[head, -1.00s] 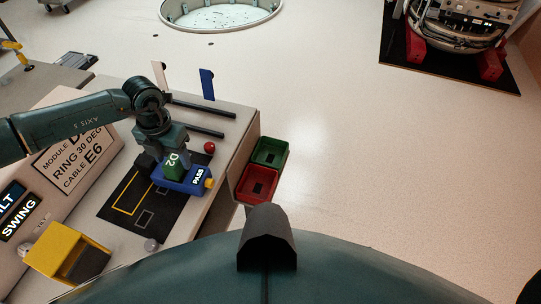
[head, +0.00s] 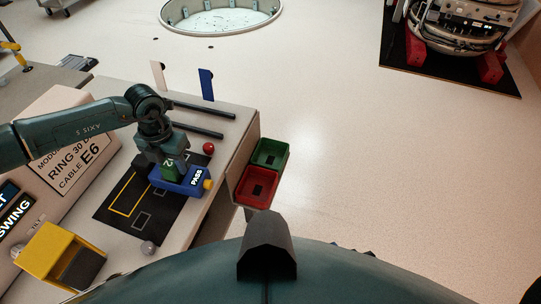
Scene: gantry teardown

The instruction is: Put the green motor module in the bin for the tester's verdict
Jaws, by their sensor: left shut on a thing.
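The green motor module (head: 168,173), with part of its label showing, sits at the blue tester (head: 184,184), whose face reads PASS. My left gripper (head: 168,164) comes down from above and is shut on the module. I cannot tell whether the module is still seated in the tester or just above it. A green bin (head: 287,158) and a red bin (head: 274,199) sit side by side off the table's right edge. My right gripper is not in view.
A black mat (head: 123,212) with yellow outlines lies under the tester. A red button (head: 208,148) and two dark rails (head: 205,110) are behind it. A yellow box (head: 45,249) stands front left. The floor right of the bins is clear.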

